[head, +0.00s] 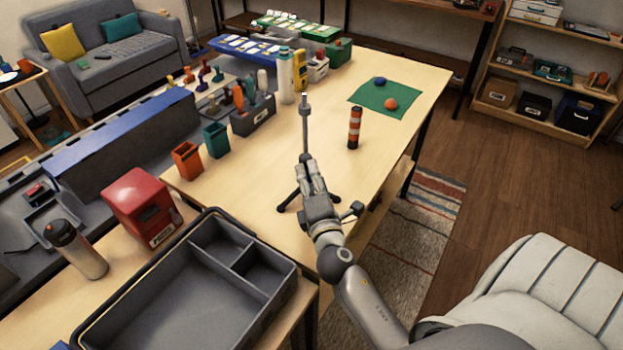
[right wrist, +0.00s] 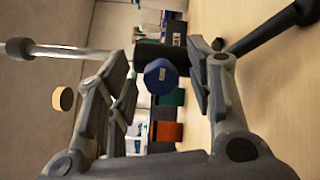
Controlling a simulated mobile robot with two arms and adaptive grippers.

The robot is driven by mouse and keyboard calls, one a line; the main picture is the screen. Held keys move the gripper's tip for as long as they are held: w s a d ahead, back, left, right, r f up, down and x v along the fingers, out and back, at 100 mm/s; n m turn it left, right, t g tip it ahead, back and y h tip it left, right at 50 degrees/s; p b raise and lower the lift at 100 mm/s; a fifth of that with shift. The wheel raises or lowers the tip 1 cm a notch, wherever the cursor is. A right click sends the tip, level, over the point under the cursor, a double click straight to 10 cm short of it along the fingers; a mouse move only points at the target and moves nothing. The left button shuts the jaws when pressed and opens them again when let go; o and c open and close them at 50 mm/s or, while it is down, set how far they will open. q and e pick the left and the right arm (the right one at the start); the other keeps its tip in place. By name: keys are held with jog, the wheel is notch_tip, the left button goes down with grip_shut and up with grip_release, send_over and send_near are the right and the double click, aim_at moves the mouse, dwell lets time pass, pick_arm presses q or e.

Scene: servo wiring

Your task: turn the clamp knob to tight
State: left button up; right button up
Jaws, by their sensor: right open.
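A stand with an upright metal pole (head: 304,128) and dark splayed legs (head: 288,207) is on the light wood table. My right gripper (head: 309,163) is at the lower part of the stand, above the legs, and hides that part in the head view. In the right wrist view, a blue faceted clamp knob (right wrist: 160,77) shows between the two fingers of my right gripper (right wrist: 164,68). The fingers are spread, with visible gaps on both sides of the knob. The pole (right wrist: 65,52) also shows there at the left. My left gripper is not in view.
Orange (head: 187,161) and teal (head: 216,139) bins stand to the left. A grey divided tray (head: 272,287) is in front. The tabletop around the legs is mostly clear.

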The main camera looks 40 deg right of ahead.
jog(key=v, duration=0.7)
jog(key=shift+s, duration=0.25)
jog(key=shift+a, duration=0.15)
